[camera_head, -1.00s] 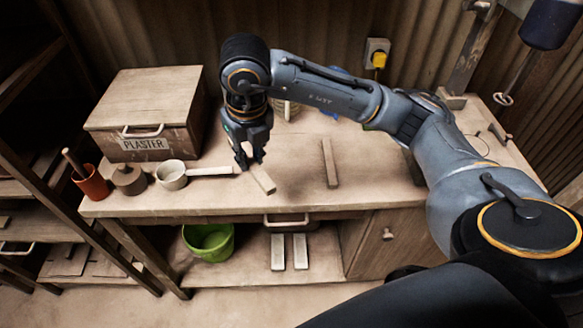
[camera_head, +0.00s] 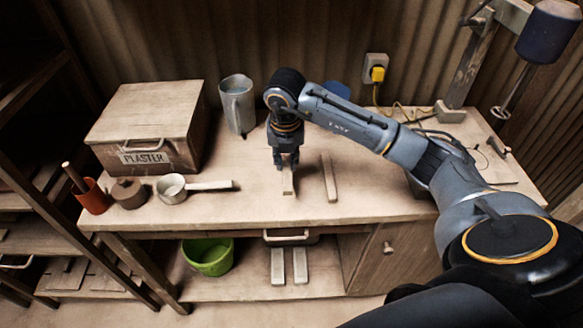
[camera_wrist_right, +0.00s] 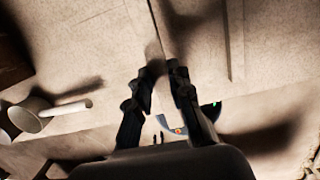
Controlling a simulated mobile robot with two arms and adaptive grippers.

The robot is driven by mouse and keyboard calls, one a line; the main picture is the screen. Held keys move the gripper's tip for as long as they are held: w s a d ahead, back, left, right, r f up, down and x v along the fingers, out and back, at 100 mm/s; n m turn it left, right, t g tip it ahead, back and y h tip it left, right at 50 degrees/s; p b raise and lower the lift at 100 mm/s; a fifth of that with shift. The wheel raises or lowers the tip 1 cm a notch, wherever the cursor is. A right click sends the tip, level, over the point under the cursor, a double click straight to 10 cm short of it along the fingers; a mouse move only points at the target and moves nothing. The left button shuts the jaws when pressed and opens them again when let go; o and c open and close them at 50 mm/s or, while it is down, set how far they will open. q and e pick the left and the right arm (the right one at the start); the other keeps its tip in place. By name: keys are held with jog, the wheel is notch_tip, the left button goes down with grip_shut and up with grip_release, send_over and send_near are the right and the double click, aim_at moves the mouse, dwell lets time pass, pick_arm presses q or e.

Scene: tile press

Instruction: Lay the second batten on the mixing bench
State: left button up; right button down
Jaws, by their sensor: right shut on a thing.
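My right gripper (camera_head: 286,166) is shut on a batten (camera_head: 288,183), a short pale wooden strip. It hangs low over the mixing bench (camera_head: 240,207); I cannot tell whether the batten touches the top. The other batten (camera_head: 329,177) lies on the bench just to the right, apart from the held one and roughly in line with it. In the right wrist view the gripper (camera_wrist_right: 160,78) has the held batten between its fingers, largely in shadow, and the lying batten (camera_wrist_right: 236,40) shows to the right. My left gripper is out of view.
A pan (camera_head: 172,191) with a long handle, a lidded pot (camera_head: 128,194) and an orange cup (camera_head: 93,199) stand left on the bench. The plaster box (camera_head: 150,110) and a grey jug (camera_head: 238,105) stand behind. A green bucket (camera_head: 208,258) sits below.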

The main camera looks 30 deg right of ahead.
jog(key=shift+w+d+f, duration=0.25)
jog(key=shift+d+f, duration=0.55)
jog(key=shift+f, duration=0.2)
jog(key=f, duration=0.3)
jog(key=shift+d+f+p, duration=0.1)
jog(key=shift+d+p, duration=0.1)
jog(key=shift+p, duration=0.15)
jog(key=shift+w+f, duration=0.1)
jog(key=shift+f, duration=0.1)
jog(key=shift+f, duration=0.2)
jog(key=c, duration=1.2)
grip_release()
jog(key=shift+r, duration=0.1)
